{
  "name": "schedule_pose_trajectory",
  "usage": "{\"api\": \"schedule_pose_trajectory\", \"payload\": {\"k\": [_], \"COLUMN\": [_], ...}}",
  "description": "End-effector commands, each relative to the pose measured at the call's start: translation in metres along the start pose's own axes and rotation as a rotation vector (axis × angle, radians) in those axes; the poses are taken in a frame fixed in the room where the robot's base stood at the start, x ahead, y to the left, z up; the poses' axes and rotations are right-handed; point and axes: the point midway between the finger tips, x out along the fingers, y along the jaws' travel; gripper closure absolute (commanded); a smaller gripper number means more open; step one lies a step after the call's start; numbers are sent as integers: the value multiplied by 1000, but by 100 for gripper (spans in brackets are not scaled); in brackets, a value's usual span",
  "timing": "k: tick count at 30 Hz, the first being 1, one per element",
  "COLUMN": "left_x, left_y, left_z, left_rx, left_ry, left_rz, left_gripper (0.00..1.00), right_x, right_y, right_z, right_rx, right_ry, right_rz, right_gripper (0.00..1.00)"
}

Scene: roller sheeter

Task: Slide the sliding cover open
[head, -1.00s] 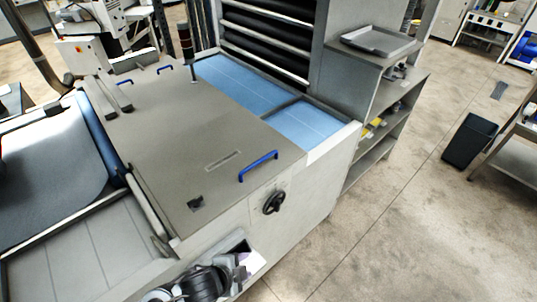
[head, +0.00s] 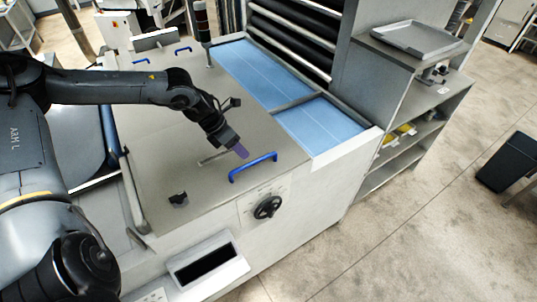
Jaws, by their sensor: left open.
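The sliding cover (head: 160,144) is a flat grey-brown panel on top of the machine, with a blue handle (head: 253,167) near its front right corner. Two more blue handles show at its far edge. Blue belt surface (head: 262,76) lies exposed to the right of the cover. My left gripper (head: 240,150) is open just behind the front blue handle, pointing down toward it; it appears apart from the handle, though the gap is hard to judge. My right gripper is not in view.
A black knob (head: 267,207) and a slot box (head: 206,265) are on the machine's front side. A shelf unit with a grey tray (head: 417,40) stands at the right. A black bin (head: 510,162) stands on open floor farther right.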

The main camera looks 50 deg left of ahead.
Motion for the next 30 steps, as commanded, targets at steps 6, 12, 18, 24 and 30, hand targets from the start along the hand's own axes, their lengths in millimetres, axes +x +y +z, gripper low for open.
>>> {"api": "schedule_pose_trajectory", "payload": {"k": [6,12,18,24,30], "left_x": [-28,-11,23,49,69], "left_y": [17,17,18,19,20], "left_z": [1,0,-2,-2,-4], "left_rx": [36,36,33,33,38], "left_ry": [25,29,29,25,27], "left_rz": [24,20,19,20,23], "left_gripper": [58,58,58,58,58], "right_x": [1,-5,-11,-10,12], "right_y": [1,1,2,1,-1], "right_z": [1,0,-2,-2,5], "right_rx": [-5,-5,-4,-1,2], "right_ry": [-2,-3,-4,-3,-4], "right_rz": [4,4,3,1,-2], "right_gripper": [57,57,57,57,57]}}
